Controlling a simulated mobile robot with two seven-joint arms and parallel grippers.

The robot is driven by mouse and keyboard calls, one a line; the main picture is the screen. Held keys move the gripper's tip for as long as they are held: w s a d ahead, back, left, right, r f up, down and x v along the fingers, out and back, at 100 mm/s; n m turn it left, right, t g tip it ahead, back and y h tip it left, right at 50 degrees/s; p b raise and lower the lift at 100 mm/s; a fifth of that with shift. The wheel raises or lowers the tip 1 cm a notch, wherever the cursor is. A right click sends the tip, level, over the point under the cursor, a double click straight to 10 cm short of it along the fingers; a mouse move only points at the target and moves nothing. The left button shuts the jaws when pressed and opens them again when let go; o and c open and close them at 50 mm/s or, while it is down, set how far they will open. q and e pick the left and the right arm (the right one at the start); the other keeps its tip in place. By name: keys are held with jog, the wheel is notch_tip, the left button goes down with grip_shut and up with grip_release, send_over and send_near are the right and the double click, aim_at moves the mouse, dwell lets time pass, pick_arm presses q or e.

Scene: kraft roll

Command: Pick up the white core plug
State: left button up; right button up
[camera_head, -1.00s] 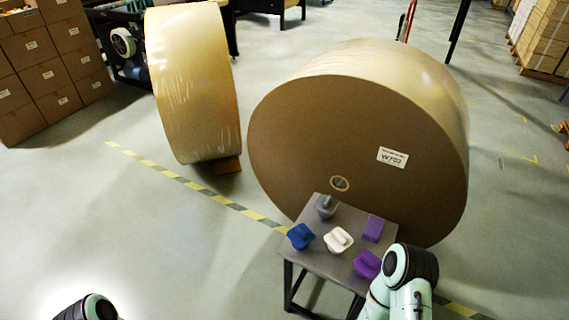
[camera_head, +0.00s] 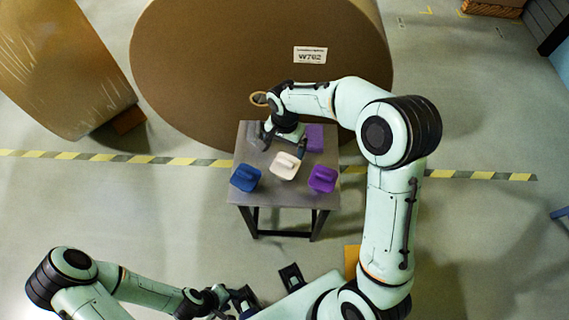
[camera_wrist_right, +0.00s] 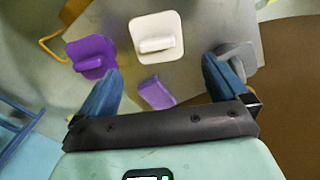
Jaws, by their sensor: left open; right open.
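The white core plug (camera_head: 285,165) sits on a small grey table (camera_head: 275,195) in the head view, between a blue plug (camera_head: 245,177) and a purple plug (camera_head: 322,179). My right gripper (camera_head: 285,146) is open above the table, just behind the white plug in that view. In the right wrist view the white plug (camera_wrist_right: 157,38), a square base with a raised grip bar, lies beyond the open fingertips of my right gripper (camera_wrist_right: 162,72), apart from them. My left gripper (camera_head: 243,299) is open and empty at the bottom of the head view, away from the table.
A grey plug (camera_head: 257,136) and a purple block (camera_head: 315,138) stand at the table's back, close to my right gripper. A large kraft roll (camera_head: 220,70) stands directly behind the table. Another roll (camera_head: 60,65) stands at left. Floor left of the table is clear.

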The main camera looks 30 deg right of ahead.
aim_at(286, 161)
jog(key=f, duration=0.6)
jog(key=shift+s+f, duration=0.15)
jog(key=shift+s, duration=0.1)
jog(key=shift+f, duration=2.95)
jog(key=c, duration=0.7)
